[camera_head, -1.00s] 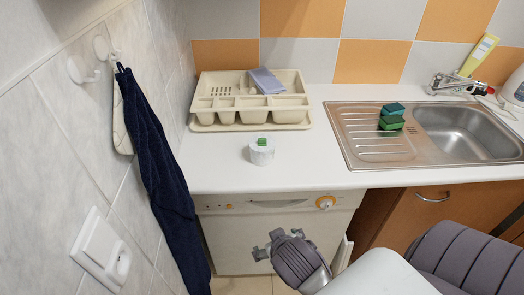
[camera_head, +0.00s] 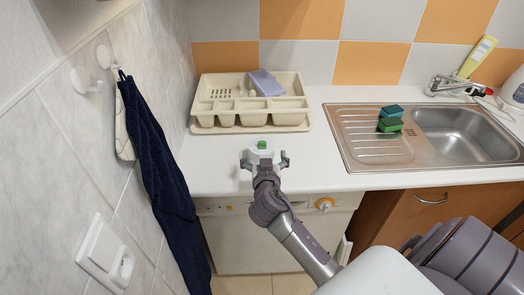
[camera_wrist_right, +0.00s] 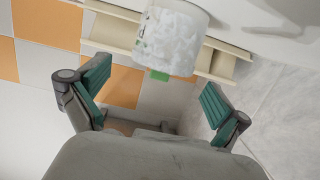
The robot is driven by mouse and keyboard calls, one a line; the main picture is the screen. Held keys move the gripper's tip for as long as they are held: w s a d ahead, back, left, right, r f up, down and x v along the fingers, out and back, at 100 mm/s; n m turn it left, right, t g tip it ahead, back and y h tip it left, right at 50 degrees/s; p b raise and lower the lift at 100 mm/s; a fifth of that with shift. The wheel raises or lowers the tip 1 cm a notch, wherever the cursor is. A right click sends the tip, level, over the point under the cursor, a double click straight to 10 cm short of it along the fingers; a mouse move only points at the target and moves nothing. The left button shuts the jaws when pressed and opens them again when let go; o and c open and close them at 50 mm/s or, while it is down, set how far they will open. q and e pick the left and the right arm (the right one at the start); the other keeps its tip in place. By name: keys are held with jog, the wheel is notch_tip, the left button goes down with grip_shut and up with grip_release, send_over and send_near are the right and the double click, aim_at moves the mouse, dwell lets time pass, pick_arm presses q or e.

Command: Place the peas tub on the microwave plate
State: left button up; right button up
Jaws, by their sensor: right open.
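The peas tub (camera_head: 262,146) is a small white tub with a green patch on top. It stands on the white counter near its front edge, partly hidden by my right gripper (camera_head: 264,159). The right gripper is open and empty, with its fingers spread to either side of the near part of the tub. In the right wrist view the tub (camera_wrist_right: 172,38) lies ahead, between and beyond the green-padded fingers of the gripper (camera_wrist_right: 155,84). I cannot tell whether they touch it. No microwave plate is in view. My left gripper is not in view.
A beige cutlery tray (camera_head: 213,122) stands behind the tub, with a bluish item (camera_head: 266,82) in it. A steel sink (camera_head: 455,135) with green sponges (camera_head: 390,120) is to the right. A dark towel (camera_head: 157,165) hangs on the left wall. Counter beside the tub is clear.

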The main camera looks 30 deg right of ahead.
aim_at(262, 148)
jog(key=shift+w+d+p, duration=0.2)
jog(key=shift+w+p, duration=0.1)
jog(key=shift+w, duration=0.2)
jog(key=p+x, duration=0.1)
jog(key=x, duration=0.3)
jog(key=shift+w+d+f, duration=0.1)
jog(key=shift+w+f, duration=0.05)
jog(key=shift+w, duration=0.15)
jog(key=shift+s, duration=0.1)
jog(key=shift+c, duration=1.2)
jog(key=c, duration=0.8)
jog(key=shift+c, duration=0.5)
